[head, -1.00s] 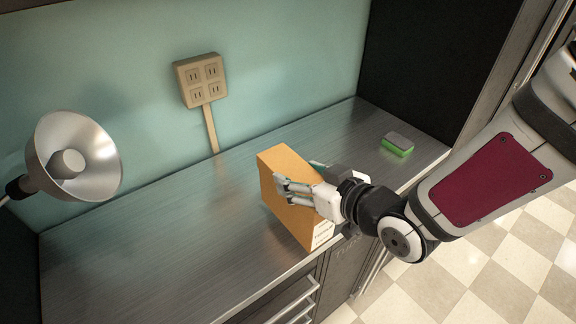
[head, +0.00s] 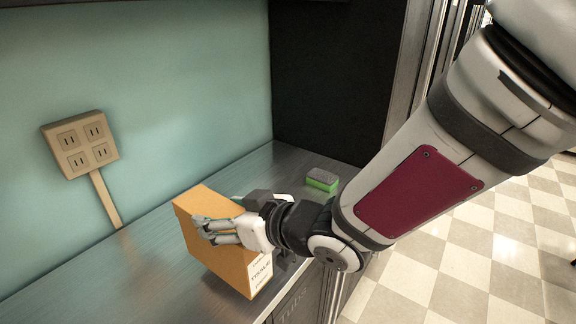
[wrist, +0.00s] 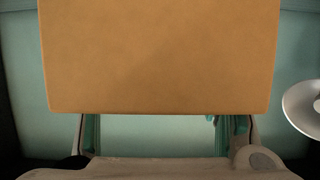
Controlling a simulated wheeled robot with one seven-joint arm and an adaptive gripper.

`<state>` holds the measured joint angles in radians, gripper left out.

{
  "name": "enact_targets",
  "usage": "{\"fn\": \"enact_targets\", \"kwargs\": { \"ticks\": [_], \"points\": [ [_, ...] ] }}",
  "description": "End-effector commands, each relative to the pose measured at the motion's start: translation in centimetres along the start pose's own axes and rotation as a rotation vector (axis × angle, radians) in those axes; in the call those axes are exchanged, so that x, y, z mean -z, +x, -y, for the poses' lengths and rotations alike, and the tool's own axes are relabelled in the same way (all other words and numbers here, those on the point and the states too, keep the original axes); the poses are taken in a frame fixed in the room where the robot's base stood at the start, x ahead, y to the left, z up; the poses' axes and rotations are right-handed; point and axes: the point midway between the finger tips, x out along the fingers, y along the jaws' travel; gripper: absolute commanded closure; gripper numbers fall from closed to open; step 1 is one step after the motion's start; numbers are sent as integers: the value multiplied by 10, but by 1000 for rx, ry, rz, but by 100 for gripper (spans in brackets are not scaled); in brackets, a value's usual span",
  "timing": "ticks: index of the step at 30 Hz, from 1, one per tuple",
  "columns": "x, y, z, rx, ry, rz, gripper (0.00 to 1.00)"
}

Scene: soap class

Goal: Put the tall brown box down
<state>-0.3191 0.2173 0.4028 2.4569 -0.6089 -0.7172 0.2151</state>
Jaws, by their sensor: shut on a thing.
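The tall brown box (head: 215,258) is orange-brown with a white printed label on its right side. My gripper (head: 222,230) is shut on it, with pale fingers across its upper part. The box is over the front part of the metal counter (head: 150,265), its lower corner near the front edge. I cannot tell whether its base touches the counter. In the wrist view, a broad plain face of the box (wrist: 160,60) fills the upper middle, with parts of my fingers showing below it on both sides.
A green and grey sponge (head: 322,180) lies at the back right of the counter. A beige outlet (head: 80,145) is on the teal wall, its strip running down to the counter. A dark panel bounds the far end. A lamp's edge (wrist: 303,107) shows in the wrist view.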

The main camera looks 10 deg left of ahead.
Motion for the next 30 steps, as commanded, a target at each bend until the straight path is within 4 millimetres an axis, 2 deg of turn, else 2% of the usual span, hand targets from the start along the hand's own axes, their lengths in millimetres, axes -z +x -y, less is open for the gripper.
{"fn": "enact_targets", "kwargs": {
  "ticks": [6, 12, 19, 24, 30],
  "points": [
    [6, 22, -41, -4, 2, -3, 100],
    [9, 38, -68, -2, 1, -3, 100],
    [10, 46, -83, -2, 1, -2, 100],
    [-14, 56, -81, 2, 4, 1, 100],
    [-23, 59, -82, -2, 0, -2, 100]
  ]
}}
